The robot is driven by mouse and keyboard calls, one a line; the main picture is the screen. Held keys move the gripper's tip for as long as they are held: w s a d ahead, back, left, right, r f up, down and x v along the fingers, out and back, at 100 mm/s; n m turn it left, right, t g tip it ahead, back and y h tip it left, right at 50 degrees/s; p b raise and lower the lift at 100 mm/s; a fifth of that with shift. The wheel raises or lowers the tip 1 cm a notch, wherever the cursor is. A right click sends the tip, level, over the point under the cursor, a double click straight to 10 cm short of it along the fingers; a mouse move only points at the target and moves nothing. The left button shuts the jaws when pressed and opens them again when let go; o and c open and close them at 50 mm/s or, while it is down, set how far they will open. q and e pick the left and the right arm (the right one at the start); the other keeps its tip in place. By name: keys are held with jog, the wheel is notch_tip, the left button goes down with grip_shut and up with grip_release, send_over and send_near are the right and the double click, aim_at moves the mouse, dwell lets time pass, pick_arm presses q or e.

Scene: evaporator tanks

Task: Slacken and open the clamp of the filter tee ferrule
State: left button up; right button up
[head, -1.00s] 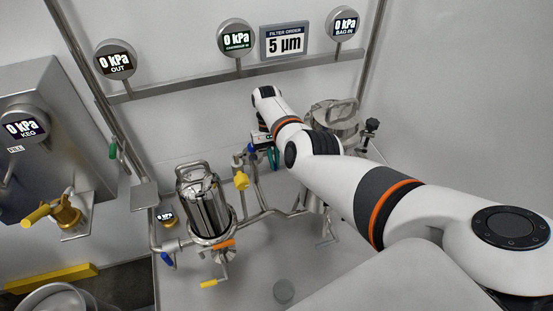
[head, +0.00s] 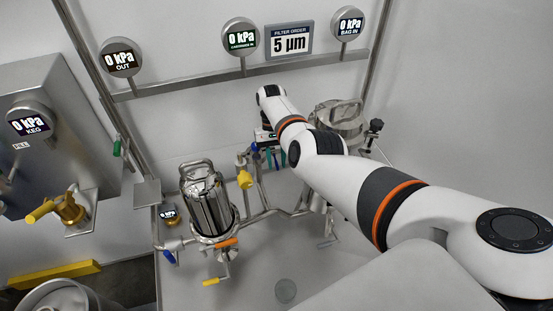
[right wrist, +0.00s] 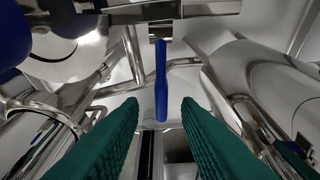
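My right gripper (head: 274,163) reaches to the pipework at the back wall in the head view. Its green fingers are open in the right wrist view (right wrist: 159,104), with a gap between the tips. A blue handle (right wrist: 161,82) hangs from a metal fitting (right wrist: 160,30) and shows in that gap, apart from both fingers. I cannot tell whether this handle belongs to the clamp of the filter tee ferrule. The clamp is not clearly made out in the head view, where my arm and gripper hide part of the pipes. My left gripper is not in view.
A steel filter housing (head: 207,203) with a yellow-handled clamp stands left of my right arm. A second steel vessel (head: 338,122) stands behind the arm. A yellow-handled valve (head: 244,179) is near the gripper. Steel pipes crowd both sides of the fingers.

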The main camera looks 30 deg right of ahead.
jog(key=shift+b+v, duration=0.8)
jog(key=shift+v, duration=3)
